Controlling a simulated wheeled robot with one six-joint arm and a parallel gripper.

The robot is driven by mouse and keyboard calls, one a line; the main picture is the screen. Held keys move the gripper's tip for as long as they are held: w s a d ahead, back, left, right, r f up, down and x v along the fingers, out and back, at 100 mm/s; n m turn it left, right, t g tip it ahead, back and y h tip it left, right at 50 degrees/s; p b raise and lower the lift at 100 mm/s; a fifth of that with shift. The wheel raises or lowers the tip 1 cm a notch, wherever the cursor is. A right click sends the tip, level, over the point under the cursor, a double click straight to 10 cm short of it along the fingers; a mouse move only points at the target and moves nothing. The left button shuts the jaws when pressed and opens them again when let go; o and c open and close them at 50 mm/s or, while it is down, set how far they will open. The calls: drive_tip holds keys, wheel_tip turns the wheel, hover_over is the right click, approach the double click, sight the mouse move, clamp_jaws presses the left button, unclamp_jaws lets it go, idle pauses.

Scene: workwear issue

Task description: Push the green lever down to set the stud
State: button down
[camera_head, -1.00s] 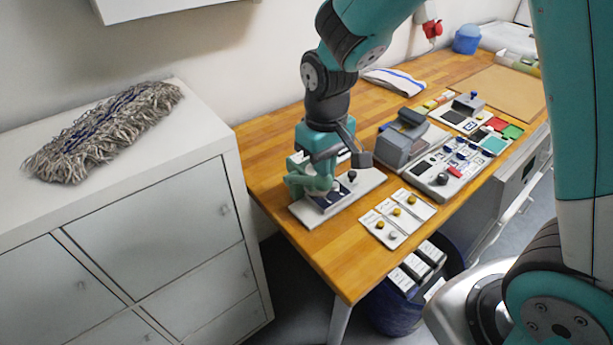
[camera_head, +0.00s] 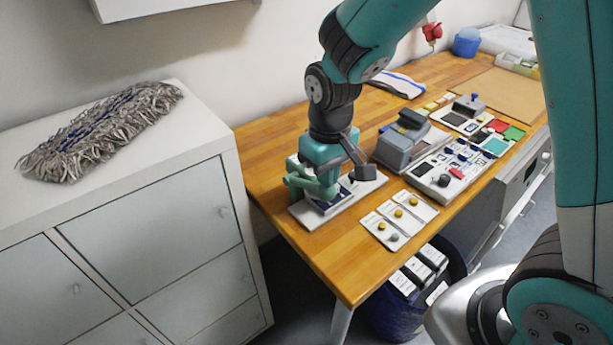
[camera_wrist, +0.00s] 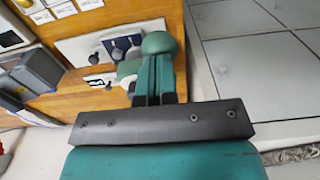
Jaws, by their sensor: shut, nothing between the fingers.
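The green lever (camera_wrist: 158,43) shows its rounded end just beyond my fingertips in the wrist view. In the head view the lever (camera_head: 312,186) is low over the white base plate (camera_head: 368,187), at the near left end of the wooden table. My gripper (camera_wrist: 155,88) is shut and empty, with its fingers up against the lever or very close to it; contact cannot be told for certain. In the head view my gripper (camera_head: 321,168) is right above the lever and partly hides it. The stud and the spot under the lever are hidden.
A card with several yellow knobs (camera_head: 400,222) and a grey device (camera_head: 405,145) stand to the right. A white cabinet (camera_head: 150,240) with a mop head (camera_head: 100,130) is at left. A blue bin (camera_head: 398,318) stands below the table's front edge.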

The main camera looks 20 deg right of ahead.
sight(330, 196)
drive_tip(key=shift+s+f, duration=0.15)
drive_tip(key=shift+f, duration=0.25)
drive_tip(key=shift+s+d+f+b, duration=0.1)
drive_tip(key=shift+s+f+b, duration=0.05)
drive_tip(key=shift+f+b, duration=0.4)
drive_tip(key=shift+s+d+f+b, duration=0.1)
drive_tip(key=shift+s+f+b, duration=0.05)
drive_tip(key=shift+f+b, duration=0.35)
drive_tip(key=shift+f, duration=0.1)
idle(0.4)
drive_tip(key=shift+s+f+b, duration=0.15)
drive_tip(key=shift+f+b, duration=0.65)
drive_tip(key=shift+f, duration=0.2)
drive_tip(key=shift+r, duration=0.1)
wheel_tip(330, 196, up, 13)
drive_tip(key=p, duration=1.1)
drive_tip(key=shift+p, duration=0.35)
